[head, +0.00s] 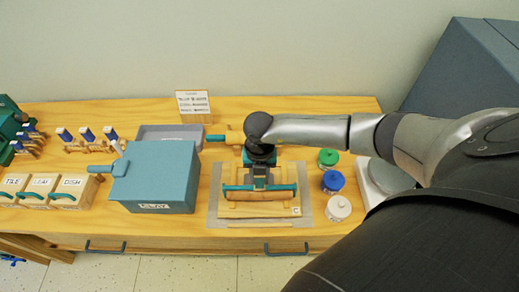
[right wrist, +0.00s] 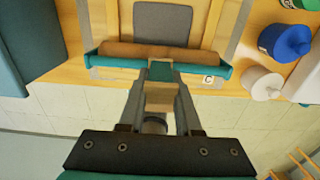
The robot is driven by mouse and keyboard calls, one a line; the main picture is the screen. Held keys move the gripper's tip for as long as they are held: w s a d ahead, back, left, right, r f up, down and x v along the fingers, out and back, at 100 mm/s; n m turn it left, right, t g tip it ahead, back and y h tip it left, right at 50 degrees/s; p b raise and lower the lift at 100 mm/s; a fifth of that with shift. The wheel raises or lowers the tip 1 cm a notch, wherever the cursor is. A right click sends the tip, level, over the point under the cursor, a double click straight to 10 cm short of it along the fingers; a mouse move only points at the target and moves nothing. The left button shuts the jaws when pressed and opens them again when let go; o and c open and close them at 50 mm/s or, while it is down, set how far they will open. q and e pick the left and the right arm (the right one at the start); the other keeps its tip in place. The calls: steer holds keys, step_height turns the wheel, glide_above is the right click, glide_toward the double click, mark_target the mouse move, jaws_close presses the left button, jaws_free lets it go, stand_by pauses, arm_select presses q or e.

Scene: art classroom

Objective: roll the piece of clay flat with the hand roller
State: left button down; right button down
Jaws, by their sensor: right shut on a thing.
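The hand roller, a brown cylinder in a teal frame, lies across the work board (head: 220,205) in the head view. It also shows in the right wrist view, as a brown roller (right wrist: 150,51) above the teal frame. My right gripper (head: 260,187) points down at the board and is shut on the roller's middle grip. A grey rounded slab, which looks like the clay (right wrist: 162,20), lies flat just beyond the roller in the right wrist view, between wooden strips. In the head view my gripper and arm largely hide it. My left gripper is not in view.
Jars with green (head: 328,157), blue (head: 333,181) and white (head: 339,207) lids stand right of the board. A blue clay box (head: 155,178) stands to its left, with a grey tray (head: 165,133) behind.

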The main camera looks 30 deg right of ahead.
steer(key=shift+s+a, duration=0.15)
steer(key=shift+s, duration=0.1)
steer(key=shift+w+f, duration=0.1)
steer(key=shift+w+d+b, duration=0.45)
steer(key=shift+w+d, duration=0.1)
steer(key=shift+w, duration=0.15)
steer(key=w+d+b, duration=0.3)
steer(key=w+b, duration=0.1)
steer(key=w, duration=0.1)
steer(key=shift+w+d+r, duration=0.2)
steer(key=shift+w, duration=0.1)
stand_by(0.6)
steer(key=shift+s+a, duration=0.1)
